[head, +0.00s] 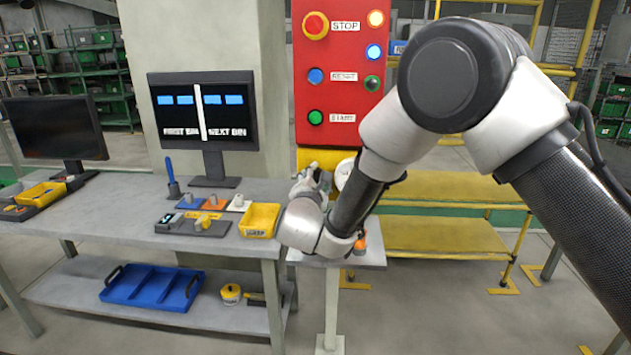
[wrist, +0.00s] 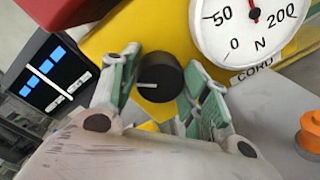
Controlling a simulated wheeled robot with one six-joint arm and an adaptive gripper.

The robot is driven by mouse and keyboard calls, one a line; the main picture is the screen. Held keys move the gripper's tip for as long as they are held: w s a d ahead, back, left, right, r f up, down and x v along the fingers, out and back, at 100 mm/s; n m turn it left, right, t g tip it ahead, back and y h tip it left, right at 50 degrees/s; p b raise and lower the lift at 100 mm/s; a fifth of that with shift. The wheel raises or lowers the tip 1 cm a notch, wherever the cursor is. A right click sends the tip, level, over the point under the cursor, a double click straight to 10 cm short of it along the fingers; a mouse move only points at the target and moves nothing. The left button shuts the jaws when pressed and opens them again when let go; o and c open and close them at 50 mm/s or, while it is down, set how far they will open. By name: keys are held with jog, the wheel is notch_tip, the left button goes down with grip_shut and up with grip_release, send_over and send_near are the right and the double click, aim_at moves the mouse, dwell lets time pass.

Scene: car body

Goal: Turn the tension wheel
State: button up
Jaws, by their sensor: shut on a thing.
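The tension wheel (wrist: 158,80) is a black round knob with a white mark, on a yellow panel (wrist: 150,25) in the wrist view. The mark points to the left. My gripper (wrist: 162,75) has its green-padded fingers on either side of the knob and is shut on it. A white round gauge (wrist: 248,25), marked in N, sits to the right of the knob. Its red needle points near straight up.
A red button box (head: 340,70) stands above the panel. An orange object (wrist: 312,132) stands on the small grey stand at right. A workbench (head: 110,230) with a screen (head: 203,110) and a yellow bin (head: 260,220) is at left. Yellow shelving (head: 450,190) stands behind.

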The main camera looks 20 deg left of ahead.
jog(key=o, duration=0.8)
jog(key=shift+c, duration=0.2)
jog(key=s+d, duration=0.2)
jog(key=s, duration=0.9)
jog(key=shift+s+r, duration=0.25)
jog(key=shift+s, duration=0.15)
jog(key=shift+d, duration=0.1)
